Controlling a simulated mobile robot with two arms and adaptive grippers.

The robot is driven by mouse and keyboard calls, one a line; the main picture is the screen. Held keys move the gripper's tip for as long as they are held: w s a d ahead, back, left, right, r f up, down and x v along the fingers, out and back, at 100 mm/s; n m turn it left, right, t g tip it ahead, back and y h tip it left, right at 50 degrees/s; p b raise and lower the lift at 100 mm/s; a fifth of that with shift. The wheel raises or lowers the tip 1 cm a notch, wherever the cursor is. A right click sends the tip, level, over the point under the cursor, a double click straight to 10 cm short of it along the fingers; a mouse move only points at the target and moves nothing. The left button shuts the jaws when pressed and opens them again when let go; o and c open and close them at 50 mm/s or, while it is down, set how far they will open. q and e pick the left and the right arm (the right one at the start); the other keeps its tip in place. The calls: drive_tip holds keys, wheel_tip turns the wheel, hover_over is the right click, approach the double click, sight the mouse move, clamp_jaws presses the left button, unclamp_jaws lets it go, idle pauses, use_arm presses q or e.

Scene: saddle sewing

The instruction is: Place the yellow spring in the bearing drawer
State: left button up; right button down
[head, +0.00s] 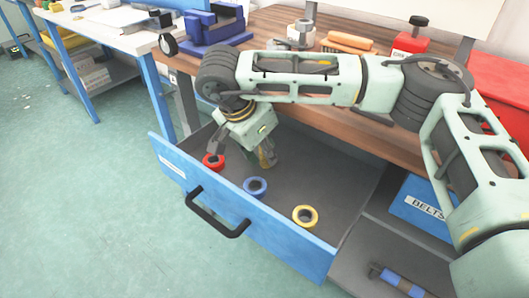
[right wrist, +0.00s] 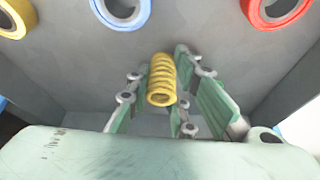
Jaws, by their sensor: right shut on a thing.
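The yellow spring (right wrist: 162,80) is held between the fingers of my right gripper (right wrist: 160,97) in the right wrist view. In the head view, my right gripper (head: 258,150) reaches down into the open drawer, and a yellow bit of the spring (head: 266,158) shows at its fingers. The drawer (head: 270,226) has a blue front with a black handle; its label is too small to read. The spring is over the grey drawer floor; I cannot tell whether it touches it. My left gripper is not in view.
A red ring (head: 213,162), a blue ring (head: 256,187) and a yellow ring (head: 305,216) lie in the drawer along its front. A blue "BELTS" panel (head: 424,206) is to the right. A wooden bench (head: 275,22) with a blue vise (head: 213,27) is behind.

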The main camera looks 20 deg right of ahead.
drive_tip(key=shift+f, duration=0.2)
drive_tip(key=c, duration=1.5)
unclamp_jaws()
drive_tip(key=shift+r, duration=0.1)
drive_tip(key=shift+c, duration=0.2)
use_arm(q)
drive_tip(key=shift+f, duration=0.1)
use_arm(e)
drive_tip(key=shift+r, duration=0.2)
drive_tip(key=v, duration=0.4)
drive_tip(key=shift+p, duration=0.35)
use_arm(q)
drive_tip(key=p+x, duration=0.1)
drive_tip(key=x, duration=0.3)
use_arm(e)
drive_tip(key=v, duration=0.8)
